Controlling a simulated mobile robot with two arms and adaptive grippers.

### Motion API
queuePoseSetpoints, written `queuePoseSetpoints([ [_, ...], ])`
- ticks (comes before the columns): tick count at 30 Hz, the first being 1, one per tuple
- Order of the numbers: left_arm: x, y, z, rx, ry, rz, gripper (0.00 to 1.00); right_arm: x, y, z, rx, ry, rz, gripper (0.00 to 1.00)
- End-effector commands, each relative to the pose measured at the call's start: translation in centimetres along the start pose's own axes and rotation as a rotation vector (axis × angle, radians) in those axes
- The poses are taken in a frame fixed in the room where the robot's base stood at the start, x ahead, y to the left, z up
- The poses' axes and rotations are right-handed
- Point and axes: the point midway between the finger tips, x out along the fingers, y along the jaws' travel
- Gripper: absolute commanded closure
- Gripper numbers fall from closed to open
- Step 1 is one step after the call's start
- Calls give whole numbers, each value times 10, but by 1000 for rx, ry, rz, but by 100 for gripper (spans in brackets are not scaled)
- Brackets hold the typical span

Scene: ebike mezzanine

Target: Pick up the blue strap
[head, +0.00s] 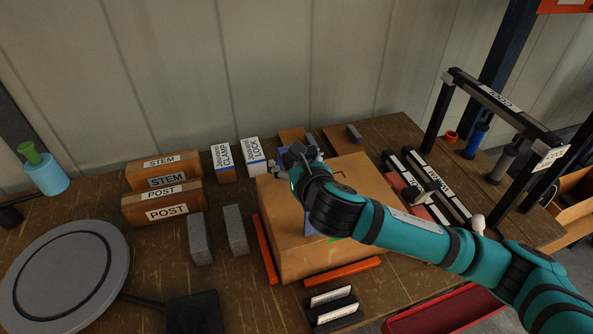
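A small blue patch (309,226) shows on the cardboard box (285,255), just below my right wrist. It may be part of the blue strap; most of it is hidden behind my arm, and I cannot make out its shape. My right arm reaches in from the right across the box. My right gripper (297,158) is over the box's far left part, with its dark fingers partly hidden by the wrist. I cannot tell whether it is open or holds anything. My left gripper is not in view.
Orange bars (342,272) lie along the box's front and left. STEM and POST boxes (160,205), grey blocks (199,240) and a round grey plate (65,275) fill the left. A dark frame (500,105) and blue cylinder (475,141) stand at right.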

Motion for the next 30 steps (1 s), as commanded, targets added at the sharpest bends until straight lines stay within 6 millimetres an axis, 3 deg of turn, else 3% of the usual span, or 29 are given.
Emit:
queuePoseSetpoints([
  [2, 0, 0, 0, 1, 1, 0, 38, 0, 0, 0, 0, 0, 0, 36],
  [16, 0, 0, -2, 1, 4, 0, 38, 0, 0, 0, 0, 0, 0, 97],
  [30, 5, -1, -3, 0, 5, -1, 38, -5, 0, 13, 0, -6, 1, 98],
])
